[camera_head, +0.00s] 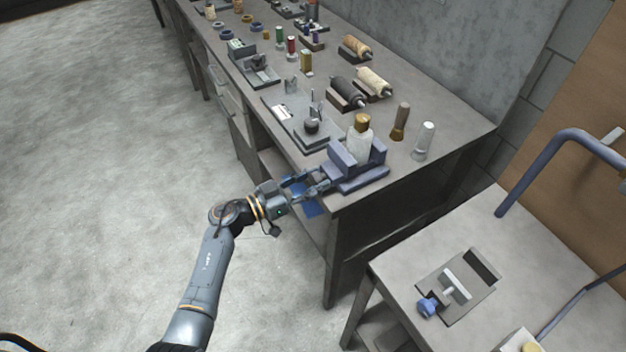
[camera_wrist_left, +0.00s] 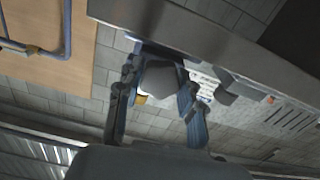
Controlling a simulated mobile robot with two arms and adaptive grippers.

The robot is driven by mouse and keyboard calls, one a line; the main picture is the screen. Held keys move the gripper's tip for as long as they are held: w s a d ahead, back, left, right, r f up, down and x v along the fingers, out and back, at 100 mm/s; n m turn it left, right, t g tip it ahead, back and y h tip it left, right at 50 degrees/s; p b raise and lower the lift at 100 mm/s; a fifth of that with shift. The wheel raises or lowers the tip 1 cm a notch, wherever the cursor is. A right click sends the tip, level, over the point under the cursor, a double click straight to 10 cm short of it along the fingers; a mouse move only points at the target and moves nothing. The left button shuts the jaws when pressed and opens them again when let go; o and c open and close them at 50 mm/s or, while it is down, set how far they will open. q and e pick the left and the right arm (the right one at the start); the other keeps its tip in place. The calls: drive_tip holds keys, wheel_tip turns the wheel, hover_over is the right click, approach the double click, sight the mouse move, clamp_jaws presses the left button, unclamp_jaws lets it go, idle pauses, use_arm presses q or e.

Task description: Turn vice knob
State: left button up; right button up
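The blue-grey vice (camera_head: 345,176) stands at the near corner of the long workbench, with a whitish bottle-like piece with a brown top (camera_head: 359,140) upright in its jaws. My left gripper (camera_head: 311,183) is at the bench edge, just left of the vice, its fingers pointing at it. My right gripper is not in view.
The long bench (camera_head: 455,130) holds a grey tool plate (camera_head: 290,122), rollers and several spools behind the vice. A second table (camera_head: 540,255) at right carries a small clamp with a blue knob (camera_head: 428,306). The floor at left is clear.

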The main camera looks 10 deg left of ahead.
use_arm(q)
drive_tip(key=shift+r+m+p, duration=0.1)
drive_tip(key=shift+m+p, duration=0.4)
drive_tip(key=shift+p, duration=0.1)
drive_tip(key=shift+m, duration=2.9)
drive_tip(key=o, duration=1.2)
